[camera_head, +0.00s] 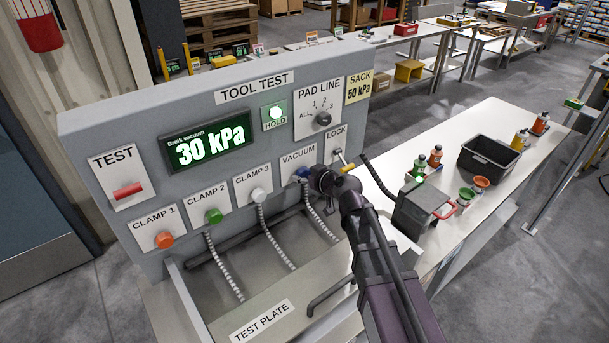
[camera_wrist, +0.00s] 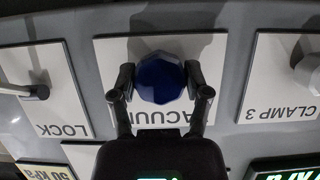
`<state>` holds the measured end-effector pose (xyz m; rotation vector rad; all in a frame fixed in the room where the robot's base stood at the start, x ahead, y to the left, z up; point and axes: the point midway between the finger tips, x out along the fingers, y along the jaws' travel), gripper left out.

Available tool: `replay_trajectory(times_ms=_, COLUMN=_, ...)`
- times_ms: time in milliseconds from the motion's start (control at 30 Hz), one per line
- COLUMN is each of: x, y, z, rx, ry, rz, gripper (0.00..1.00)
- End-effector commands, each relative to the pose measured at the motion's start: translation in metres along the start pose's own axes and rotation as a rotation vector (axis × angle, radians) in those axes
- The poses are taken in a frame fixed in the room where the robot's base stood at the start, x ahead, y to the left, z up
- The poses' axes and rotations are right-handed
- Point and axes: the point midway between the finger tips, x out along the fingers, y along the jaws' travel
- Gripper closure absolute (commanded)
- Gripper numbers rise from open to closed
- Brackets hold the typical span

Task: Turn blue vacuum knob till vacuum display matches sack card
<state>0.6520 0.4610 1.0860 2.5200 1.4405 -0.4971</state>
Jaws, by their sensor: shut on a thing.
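The blue vacuum knob (camera_wrist: 160,78) sits on the white VACUUM plate (camera_wrist: 205,52) in the wrist view, which is upside down. My gripper (camera_wrist: 160,88) has one finger on each side of the knob and is shut on it. In the head view only a bit of the blue knob (camera_head: 303,173) shows beside my gripper (camera_head: 312,176). The vacuum display (camera_head: 207,143) reads 30 kPa in white on green. The sack card (camera_head: 359,87) is yellowish and reads SACK 50 kPa.
The LOCK lever (camera_head: 345,165) is close right of my gripper. The PAD LINE dial (camera_head: 323,118) and lit green HOLD lamp (camera_head: 276,112) are above. The white clamp 3 knob (camera_head: 258,194) is left. A black bin (camera_head: 489,157) and bottles stand on the bench at right.

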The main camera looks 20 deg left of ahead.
Motion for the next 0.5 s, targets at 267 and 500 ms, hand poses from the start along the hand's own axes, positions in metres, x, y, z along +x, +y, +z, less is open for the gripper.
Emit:
replay_trajectory(times_ms=267, x=0.0017, y=0.0017, z=0.0003, rx=0.126, ry=0.001, rz=-0.051, gripper=0.86)
replay_trajectory(times_ms=500, x=0.0024, y=0.0017, z=0.001, rx=0.308, ry=0.002, rz=-0.127, gripper=0.86)
